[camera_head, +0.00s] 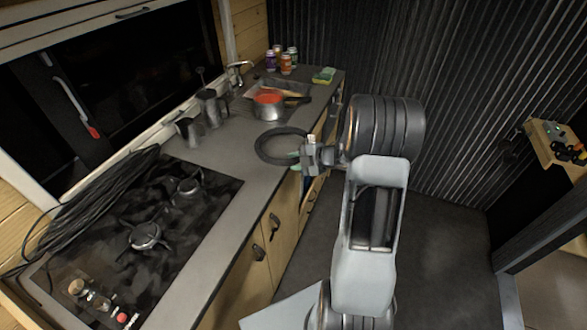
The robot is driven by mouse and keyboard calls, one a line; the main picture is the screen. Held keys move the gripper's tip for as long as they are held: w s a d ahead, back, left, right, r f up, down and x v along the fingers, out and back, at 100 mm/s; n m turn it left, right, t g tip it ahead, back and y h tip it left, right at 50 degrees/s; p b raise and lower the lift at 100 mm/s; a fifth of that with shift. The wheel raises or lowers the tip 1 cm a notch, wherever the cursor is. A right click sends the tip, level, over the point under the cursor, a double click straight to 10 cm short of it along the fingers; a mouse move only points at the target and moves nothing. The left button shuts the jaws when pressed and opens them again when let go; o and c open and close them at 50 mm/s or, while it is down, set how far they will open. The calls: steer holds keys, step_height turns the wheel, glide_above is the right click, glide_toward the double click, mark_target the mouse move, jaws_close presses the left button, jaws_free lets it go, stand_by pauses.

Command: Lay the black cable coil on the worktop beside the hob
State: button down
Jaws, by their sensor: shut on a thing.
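The black cable coil, a dark ring (259,154), shows over the worktop (235,147), past the far right corner of the hob (150,225). My gripper (299,158) is shut on the coil's right side, near the worktop's front edge. A small teal bit shows at the jaws; I cannot tell what it is. I cannot tell whether the coil touches the worktop or hangs just above it. The jaws partly hide the coil's right side.
A loose heap of black cable (85,205) lies along the hob's left side. Dark pots (190,131) stand behind the coil. A saucepan with red contents (268,106), several cans (284,62) and a green sponge (324,75) are farther back. Bare worktop lies between coil and hob.

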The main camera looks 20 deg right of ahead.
steer(key=shift+w+a+f, duration=0.2)
steer(key=shift+a+f, duration=0.05)
step_height(320, 180, down, 2)
steer(key=shift+w+f, duration=0.15)
steer(key=shift+f+p, duration=0.3)
steer(key=shift+f, duration=0.3)
steer(key=c, duration=1.3)
jaws_free()
steer(key=o, duration=0.5)
